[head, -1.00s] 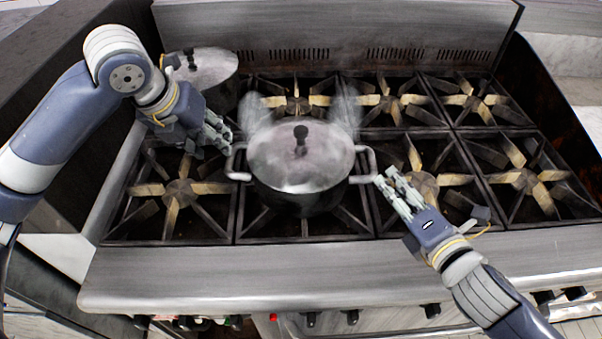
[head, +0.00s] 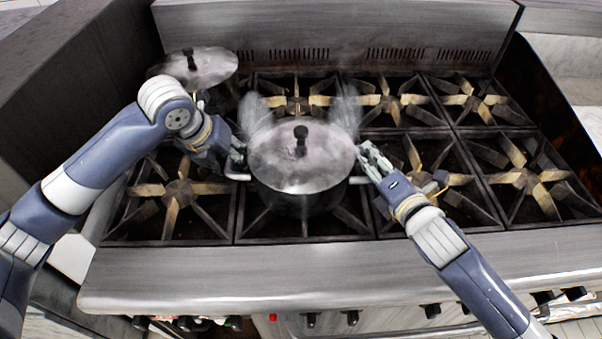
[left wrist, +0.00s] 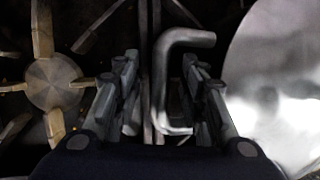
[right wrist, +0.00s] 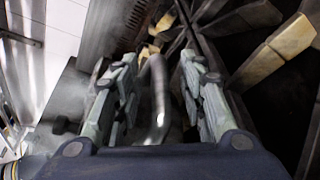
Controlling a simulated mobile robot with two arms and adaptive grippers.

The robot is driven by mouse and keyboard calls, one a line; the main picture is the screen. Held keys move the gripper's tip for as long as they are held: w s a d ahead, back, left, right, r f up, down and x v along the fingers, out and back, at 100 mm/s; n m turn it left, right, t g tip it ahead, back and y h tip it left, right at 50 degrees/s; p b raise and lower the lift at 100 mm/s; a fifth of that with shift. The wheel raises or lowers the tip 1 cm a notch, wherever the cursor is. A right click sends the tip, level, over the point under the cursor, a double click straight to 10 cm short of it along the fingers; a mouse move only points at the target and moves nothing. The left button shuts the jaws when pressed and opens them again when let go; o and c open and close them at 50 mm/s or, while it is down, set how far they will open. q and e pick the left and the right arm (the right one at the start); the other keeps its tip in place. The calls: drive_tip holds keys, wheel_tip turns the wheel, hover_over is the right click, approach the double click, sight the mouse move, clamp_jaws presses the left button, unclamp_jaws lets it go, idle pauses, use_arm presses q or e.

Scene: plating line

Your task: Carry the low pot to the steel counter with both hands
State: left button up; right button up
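The low pot (head: 300,197) sits on a front burner of the stove, with its lid (head: 290,165) on and a loop handle on each side. My left gripper (head: 238,160) is at the pot's left handle. In the left wrist view the left handle (left wrist: 160,85) lies between its open fingers (left wrist: 160,95). My right gripper (head: 368,158) is at the pot's right side and covers much of that handle. In the right wrist view the right handle (right wrist: 157,100) lies between its open fingers (right wrist: 160,95). The steel counter cannot be made out for certain.
A second lidded pot (head: 200,68) stands on the back left burner, close behind my left arm. Bare burner grates (head: 520,180) lie to the right. The stove's front ledge (head: 300,275) is clear. Steam-like haze rises behind the low pot.

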use_arm(q)
drive_tip(key=shift+c, duration=0.5)
use_arm(e)
drive_tip(key=shift+c, duration=0.5)
use_arm(q)
clamp_jaws()
use_arm(e)
clamp_jaws()
